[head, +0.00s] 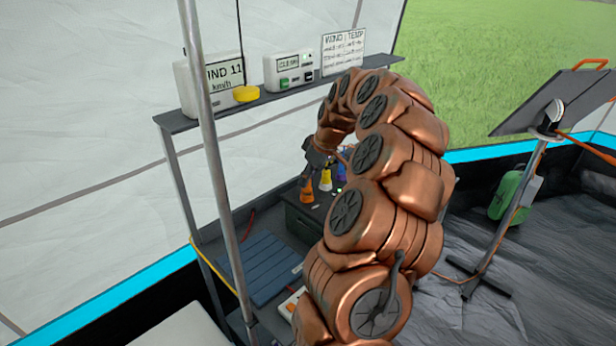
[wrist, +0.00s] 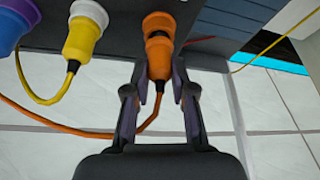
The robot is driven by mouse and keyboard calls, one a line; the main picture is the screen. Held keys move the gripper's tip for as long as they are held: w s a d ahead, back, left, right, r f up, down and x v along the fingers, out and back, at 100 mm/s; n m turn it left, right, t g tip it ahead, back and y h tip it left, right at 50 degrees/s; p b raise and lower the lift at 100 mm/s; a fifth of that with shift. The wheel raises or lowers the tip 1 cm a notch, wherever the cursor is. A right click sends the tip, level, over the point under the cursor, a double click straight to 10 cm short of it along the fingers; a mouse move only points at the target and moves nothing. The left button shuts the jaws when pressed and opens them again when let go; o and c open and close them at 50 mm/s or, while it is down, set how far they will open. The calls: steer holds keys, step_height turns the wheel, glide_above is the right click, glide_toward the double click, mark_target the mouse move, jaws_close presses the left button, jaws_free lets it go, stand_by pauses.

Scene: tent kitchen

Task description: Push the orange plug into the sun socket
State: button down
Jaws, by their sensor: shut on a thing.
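The orange plug (wrist: 160,60) is between the two fingers of my gripper (wrist: 159,88) in the wrist view, and the fingers are shut on it. An orange cable (wrist: 100,134) loops from the plug to the left. No sun mark is readable, so I cannot tell which socket is the sun socket.
A blue slatted panel (head: 262,268) lies on the lower shelf. A metal pole (head: 212,160) stands left of my arm. Instruments line the upper shelf (head: 230,108).

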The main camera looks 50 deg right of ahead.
steer(key=shift+f+b, duration=0.35)
steer(key=shift+f, duration=0.2)
steer(key=c, duration=0.9)
jaws_free()
steer(key=shift+v, duration=6)
